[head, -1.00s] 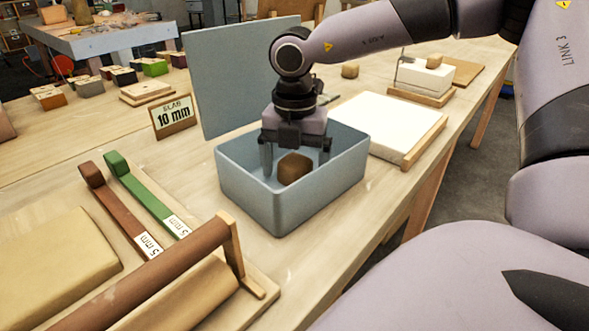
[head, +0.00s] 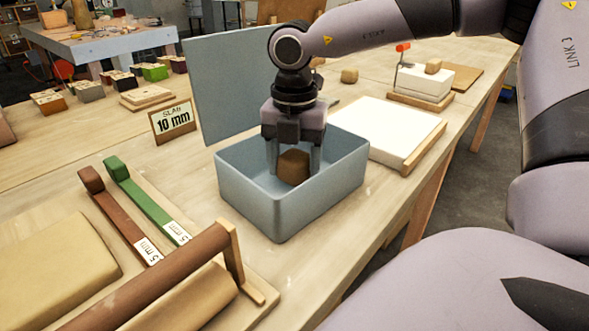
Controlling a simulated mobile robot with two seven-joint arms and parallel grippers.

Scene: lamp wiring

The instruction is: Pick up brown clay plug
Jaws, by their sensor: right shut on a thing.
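The brown clay plug (head: 293,167) is a small rounded block inside the blue-grey open bin (head: 247,198). My right gripper (head: 294,160) reaches down into the bin from above, with one finger on each side of the plug. It is shut on the plug. My left gripper does not show.
A grey-blue panel (head: 230,85) stands behind the bin. A sign reading 10 mm (head: 172,118) is to its left. A white slab (head: 390,128) lies at right.

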